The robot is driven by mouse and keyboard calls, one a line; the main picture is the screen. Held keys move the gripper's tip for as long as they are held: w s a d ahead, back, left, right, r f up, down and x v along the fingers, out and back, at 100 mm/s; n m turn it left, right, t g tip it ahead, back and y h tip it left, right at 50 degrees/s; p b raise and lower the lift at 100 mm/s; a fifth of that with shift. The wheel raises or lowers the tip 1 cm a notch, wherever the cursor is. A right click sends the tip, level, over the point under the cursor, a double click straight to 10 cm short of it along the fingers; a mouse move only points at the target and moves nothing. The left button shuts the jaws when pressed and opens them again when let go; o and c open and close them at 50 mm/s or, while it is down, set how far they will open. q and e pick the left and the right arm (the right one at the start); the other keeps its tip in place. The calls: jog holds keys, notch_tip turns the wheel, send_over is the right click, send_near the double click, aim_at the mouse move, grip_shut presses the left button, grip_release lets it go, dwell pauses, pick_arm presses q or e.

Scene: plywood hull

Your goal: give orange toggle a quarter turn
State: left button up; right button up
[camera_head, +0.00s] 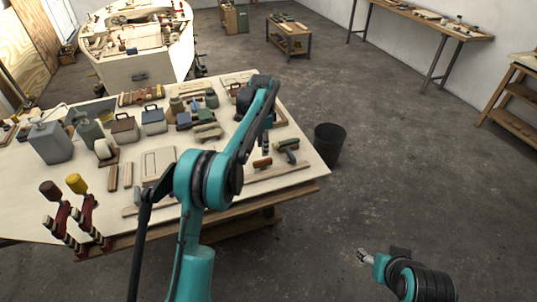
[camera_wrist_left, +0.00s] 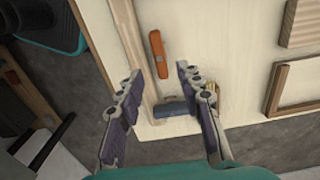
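An orange toggle (camera_wrist_left: 158,54) lies on a pale panel in the left wrist view, beside a wooden strip. It is just beyond my left fingertips, roughly in line with the gap between them, and nothing grips it. An orange piece near the table's right edge (camera_head: 262,162) in the head view looks like the same toggle. My left gripper (camera_wrist_left: 160,80) is open and empty; in the head view it (camera_head: 265,143) points down over this area, partly hidden by my arm. My right gripper (camera_head: 364,256) is low at the right over bare floor; its finger opening is unclear.
A blue-grey handle (camera_wrist_left: 175,108) lies close to the left fingers; a green-grey handled piece (camera_head: 287,146) is near the table edge. Canisters, boxes and clamps crowd the plywood table (camera_head: 290,112). A black bin (camera_head: 329,143) stands right of it.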

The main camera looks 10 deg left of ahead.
aim_at(263, 160)
pick_arm(q)
notch_tip(263, 160, down, 7)
jog(key=shift+f+b, duration=0.1)
jog(key=shift+b, duration=0.85)
jog(key=shift+s, duration=0.1)
grip_shut()
